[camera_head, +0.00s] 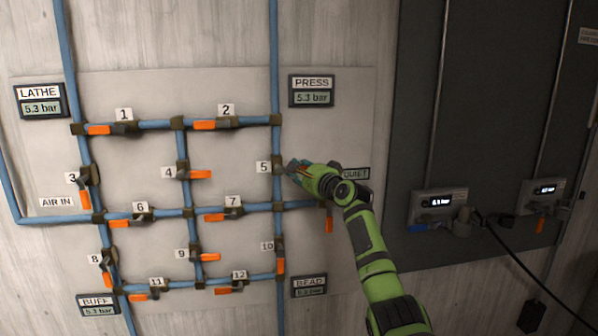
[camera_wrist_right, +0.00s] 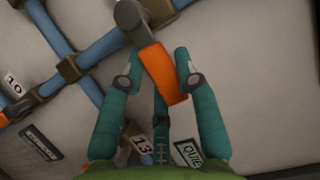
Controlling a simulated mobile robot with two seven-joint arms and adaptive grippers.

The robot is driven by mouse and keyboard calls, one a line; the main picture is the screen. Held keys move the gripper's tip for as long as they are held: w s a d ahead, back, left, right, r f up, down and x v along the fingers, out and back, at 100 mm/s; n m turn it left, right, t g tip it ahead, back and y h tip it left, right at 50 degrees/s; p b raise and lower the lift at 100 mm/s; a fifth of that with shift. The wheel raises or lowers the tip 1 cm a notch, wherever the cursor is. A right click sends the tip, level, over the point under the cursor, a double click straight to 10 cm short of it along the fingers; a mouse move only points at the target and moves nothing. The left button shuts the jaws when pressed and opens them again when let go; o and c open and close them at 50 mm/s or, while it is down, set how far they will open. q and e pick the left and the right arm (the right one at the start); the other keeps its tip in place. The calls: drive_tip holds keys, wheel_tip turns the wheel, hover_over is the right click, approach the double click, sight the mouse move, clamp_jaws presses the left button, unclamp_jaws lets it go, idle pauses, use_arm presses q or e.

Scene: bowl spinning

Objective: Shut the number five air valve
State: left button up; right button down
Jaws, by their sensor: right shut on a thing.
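The number five valve (camera_head: 279,168) sits on the vertical blue pipe in the right part of the pipe panel, beside its white "5" label. My right gripper (camera_head: 298,168) is at this valve, coming in from the lower right, and mostly covers its handle in the head view. In the right wrist view, the orange handle (camera_wrist_right: 163,75) lies between the two teal fingers of the right gripper (camera_wrist_right: 159,66), which is shut on it. The handle points away from the pipe, roughly across it. My left gripper is in neither view.
Several other numbered valves with orange handles surround it, including valve 10 (camera_head: 279,250) below and valve 4 (camera_head: 184,173) to the left. The press gauge (camera_head: 312,91) reads 5.3 bar. A "QUIET" label (camera_head: 356,173) is close to my right wrist. Dark cabinets stand at the right.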

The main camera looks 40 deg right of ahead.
drive_tip(key=shift+r, duration=0.25)
drive_tip(key=c, duration=0.9)
unclamp_jaws()
drive_tip(key=shift+f, duration=0.15)
drive_tip(key=s, duration=0.4)
drive_tip(key=s+a, duration=0.1)
drive_tip(key=s, duration=0.7)
drive_tip(key=shift+a, duration=0.4)
drive_tip(key=shift+w, duration=0.1)
